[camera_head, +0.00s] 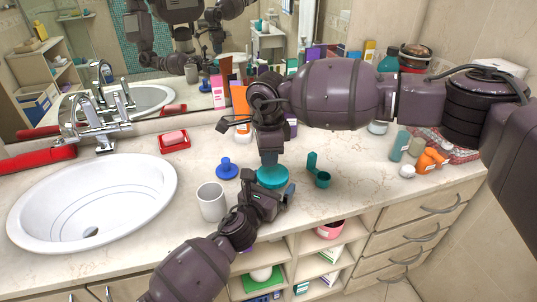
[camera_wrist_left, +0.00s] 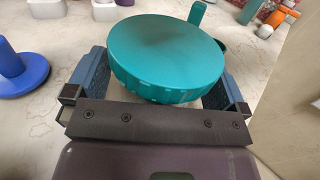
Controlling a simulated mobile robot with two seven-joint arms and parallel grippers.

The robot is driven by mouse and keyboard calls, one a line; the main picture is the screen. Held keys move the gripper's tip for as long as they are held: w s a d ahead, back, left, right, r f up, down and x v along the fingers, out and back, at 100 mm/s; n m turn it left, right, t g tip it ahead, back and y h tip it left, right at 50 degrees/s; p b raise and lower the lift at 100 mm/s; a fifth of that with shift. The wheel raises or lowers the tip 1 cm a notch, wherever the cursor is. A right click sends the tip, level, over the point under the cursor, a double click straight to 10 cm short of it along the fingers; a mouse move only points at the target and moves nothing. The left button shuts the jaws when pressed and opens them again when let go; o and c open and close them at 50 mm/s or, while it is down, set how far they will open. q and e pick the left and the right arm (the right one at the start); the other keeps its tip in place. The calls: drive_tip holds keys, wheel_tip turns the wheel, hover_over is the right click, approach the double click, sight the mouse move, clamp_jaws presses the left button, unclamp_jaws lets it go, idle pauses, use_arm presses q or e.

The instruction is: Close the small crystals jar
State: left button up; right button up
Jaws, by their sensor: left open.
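A round teal lid with a ribbed rim (camera_head: 272,177) is in the middle of the counter in the head view. It also shows large in the left wrist view (camera_wrist_left: 166,55), where it hides whatever is beneath it. I cannot see the small crystals jar's body or tell how the lid sits on it. My left gripper (camera_wrist_left: 160,85) is open, with one finger on each side of the lid; contact is unclear. It also shows in the head view (camera_head: 272,188). My right gripper (camera_head: 268,158) points down just behind the lid; its finger opening is unclear.
A white cup (camera_head: 211,202) stands left of my left gripper, and a blue stand (camera_head: 227,168) is behind it. A green holder (camera_head: 320,177) is right of the lid. Bottles (camera_head: 400,146) are farther right. The sink (camera_head: 92,205) is left, and the counter's front edge is close.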

use_arm(q)
drive_tip(key=v, duration=1)
drive_tip(key=shift+s+a, duration=0.1)
drive_tip(key=shift+s, duration=0.15)
use_arm(e)
drive_tip(key=shift+r, duration=0.2)
